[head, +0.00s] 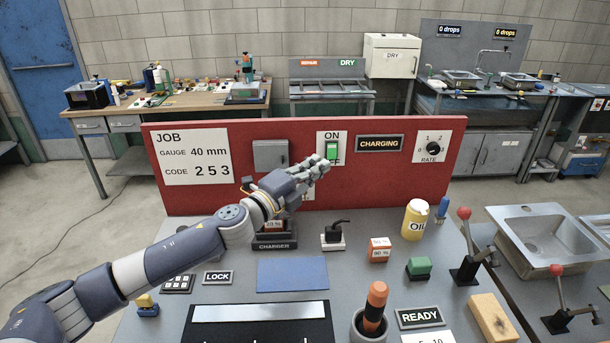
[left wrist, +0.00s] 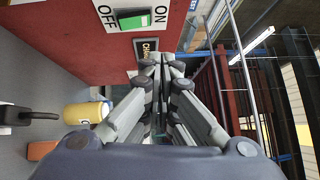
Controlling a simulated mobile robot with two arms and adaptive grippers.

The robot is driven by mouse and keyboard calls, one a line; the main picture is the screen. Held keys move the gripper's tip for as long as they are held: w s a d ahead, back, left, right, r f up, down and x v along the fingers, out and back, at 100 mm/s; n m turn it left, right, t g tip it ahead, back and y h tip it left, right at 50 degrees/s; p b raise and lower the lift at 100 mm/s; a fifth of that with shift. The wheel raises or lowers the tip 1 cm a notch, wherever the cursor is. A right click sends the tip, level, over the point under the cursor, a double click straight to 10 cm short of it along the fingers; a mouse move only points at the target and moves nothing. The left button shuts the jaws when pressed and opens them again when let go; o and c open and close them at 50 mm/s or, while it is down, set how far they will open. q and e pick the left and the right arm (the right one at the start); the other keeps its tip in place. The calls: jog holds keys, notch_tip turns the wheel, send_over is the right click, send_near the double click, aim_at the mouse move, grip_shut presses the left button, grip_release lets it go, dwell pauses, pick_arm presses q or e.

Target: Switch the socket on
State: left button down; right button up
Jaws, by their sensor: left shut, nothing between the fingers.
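The socket's rocker switch (head: 332,150) is green, on a white plate marked ON at the top, on the red panel (head: 225,200). In the left wrist view the green rocker (left wrist: 133,21) lies between the words OFF and ON. My left gripper (head: 322,166) is shut and empty. In the head view its fingertips overlap the lower left of the switch plate and hide its lower label. In the left wrist view the fingertips (left wrist: 161,62) are beside the plate, seemingly apart from it. A sign (head: 379,143) beside the switch reads CHARGING. My right gripper is not in view.
Below the panel stand a black charger (head: 275,246), a white block with a black plug (head: 333,238), a red-and-white box (head: 379,250) and a yellow oil can (head: 415,220). A grey box (head: 270,155) and a RATE dial (head: 433,148) are on the panel.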

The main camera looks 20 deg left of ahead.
pick_arm(q)
jog(key=shift+s+a+r+b, duration=0.1)
jog(key=shift+s+a+b, duration=0.05)
jog(key=shift+s, duration=0.5)
jog(key=shift+s+a+r+b, duration=0.1)
jog(key=shift+s+a+r, duration=0.1)
jog(key=shift+s, duration=0.4)
jog(key=shift+s+a+r+b, duration=0.1)
jog(key=shift+s+a+b, duration=0.05)
jog(key=shift+s, duration=0.5)
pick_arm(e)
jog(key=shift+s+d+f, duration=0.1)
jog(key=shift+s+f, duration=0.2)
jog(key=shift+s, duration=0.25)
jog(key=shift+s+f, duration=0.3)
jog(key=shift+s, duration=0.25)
